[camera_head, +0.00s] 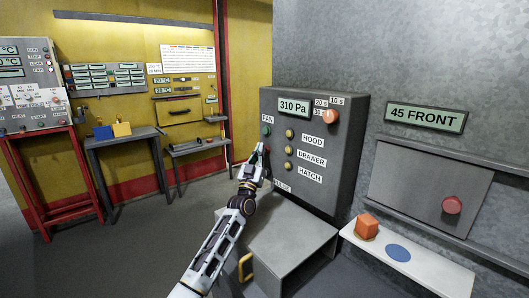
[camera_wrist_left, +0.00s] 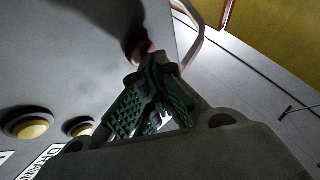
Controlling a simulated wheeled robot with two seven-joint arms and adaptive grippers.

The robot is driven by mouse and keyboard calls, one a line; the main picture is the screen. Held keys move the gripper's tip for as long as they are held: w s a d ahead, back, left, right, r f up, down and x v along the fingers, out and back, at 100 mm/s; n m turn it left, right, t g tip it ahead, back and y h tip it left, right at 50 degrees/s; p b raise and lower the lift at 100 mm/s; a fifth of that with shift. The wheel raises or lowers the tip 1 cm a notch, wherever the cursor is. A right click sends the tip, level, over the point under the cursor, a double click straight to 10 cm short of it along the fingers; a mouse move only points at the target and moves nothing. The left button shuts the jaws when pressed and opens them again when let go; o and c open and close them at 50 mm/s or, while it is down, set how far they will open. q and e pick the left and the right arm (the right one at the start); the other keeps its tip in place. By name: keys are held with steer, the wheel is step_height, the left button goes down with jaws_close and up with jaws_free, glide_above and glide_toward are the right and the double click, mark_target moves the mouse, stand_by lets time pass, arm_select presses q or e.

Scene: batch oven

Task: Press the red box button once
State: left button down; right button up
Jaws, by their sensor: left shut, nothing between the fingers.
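The grey control box (camera_head: 315,175) stands on the wall with a "310 Pa" display. A red round button (camera_wrist_left: 138,48) shows in the left wrist view, partly in shadow, just beyond my fingertips; whether they touch it I cannot tell. In the head view that button is hidden behind my gripper. My left gripper (camera_head: 261,150) is shut and empty, its fingertips close to the left part of the box face, below the green FAN button (camera_head: 266,131). Its green ribbed fingers (camera_wrist_left: 152,95) also show in the left wrist view. My right gripper is not in view.
Yellow buttons (camera_head: 288,150) line the box beside HOOD, DRAWER and HATCH labels. An orange-red knob (camera_head: 330,116) sits upper right. A drawer front with a red knob (camera_head: 451,205) and a white shelf (camera_head: 430,272) with an orange cube (camera_head: 366,227) are to the right.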

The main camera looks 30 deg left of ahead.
arm_select(q)
steer(key=shift+s+a+p, duration=0.3)
steer(key=shift+s+p, duration=0.1)
steer(key=shift+s, duration=0.35)
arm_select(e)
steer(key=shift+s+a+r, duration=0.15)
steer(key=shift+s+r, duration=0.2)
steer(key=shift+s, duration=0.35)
arm_select(q)
steer(key=s, duration=0.1)
steer(key=s+a+p, duration=0.1)
steer(key=s, duration=0.1)
steer(key=s+a, duration=0.1)
steer(key=shift+s+p, duration=0.3)
steer(key=shift+p, duration=0.05)
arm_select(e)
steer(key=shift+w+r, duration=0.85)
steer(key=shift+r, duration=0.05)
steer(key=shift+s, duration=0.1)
